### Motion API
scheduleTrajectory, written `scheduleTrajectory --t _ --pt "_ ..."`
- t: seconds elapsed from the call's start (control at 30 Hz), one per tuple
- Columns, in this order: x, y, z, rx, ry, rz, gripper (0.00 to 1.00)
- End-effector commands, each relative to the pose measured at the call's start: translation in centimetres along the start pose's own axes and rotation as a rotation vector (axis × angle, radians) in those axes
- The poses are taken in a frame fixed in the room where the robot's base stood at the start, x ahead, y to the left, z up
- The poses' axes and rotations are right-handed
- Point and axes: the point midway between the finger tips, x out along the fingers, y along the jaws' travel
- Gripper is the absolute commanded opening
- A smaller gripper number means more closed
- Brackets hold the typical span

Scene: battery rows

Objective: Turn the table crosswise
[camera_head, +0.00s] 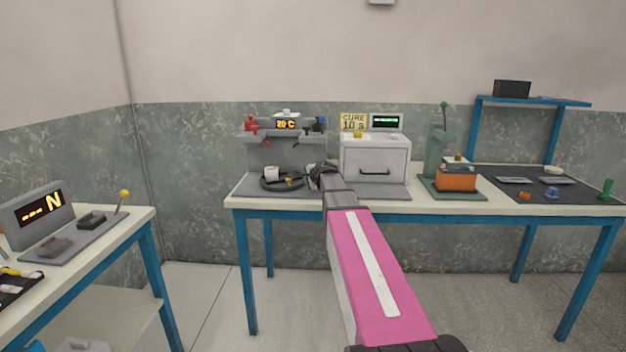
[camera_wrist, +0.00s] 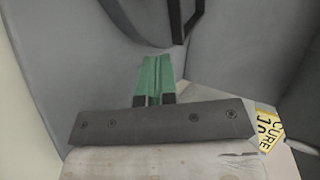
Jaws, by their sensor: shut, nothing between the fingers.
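The likely table of the task is a dark round turntable (camera_head: 283,184) on the grey base of the station with the 20 °C display, left of centre in the head view. A white cup-like piece (camera_head: 271,173) stands at it. My gripper (camera_head: 314,172) is at the right side of the turntable; I cannot tell if they touch. In the wrist view my gripper's green fingers (camera_wrist: 157,66) are together and empty. A black curved part (camera_wrist: 150,38), perhaps the turntable's rim, lies just beyond the fingertips. My arm and gripper hide part of the turntable's right side.
The grey cure box (camera_head: 375,160) with its CURE sign (camera_head: 353,122) stands close to the right of my gripper. A green press (camera_head: 440,150) with an orange block (camera_head: 457,179) is farther right. A side bench (camera_head: 110,235) is at left.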

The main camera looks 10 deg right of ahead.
Motion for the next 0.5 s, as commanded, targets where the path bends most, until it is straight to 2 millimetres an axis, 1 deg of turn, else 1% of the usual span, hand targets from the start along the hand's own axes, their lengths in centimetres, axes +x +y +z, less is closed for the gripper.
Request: scheduleTrajectory --t 0.03,0.2,0.3,0.5 --pt "1.2 -0.8 -0.1 -0.001 -0.001 -0.001 0.00" --pt "2.8 -1.8 0.0 -0.001 -0.001 -0.001 0.00" --pt "3.2 -2.0 0.0 0.000 0.000 0.000 0.00" --pt "3.1 -1.9 0.0 0.000 0.000 0.000 0.00"
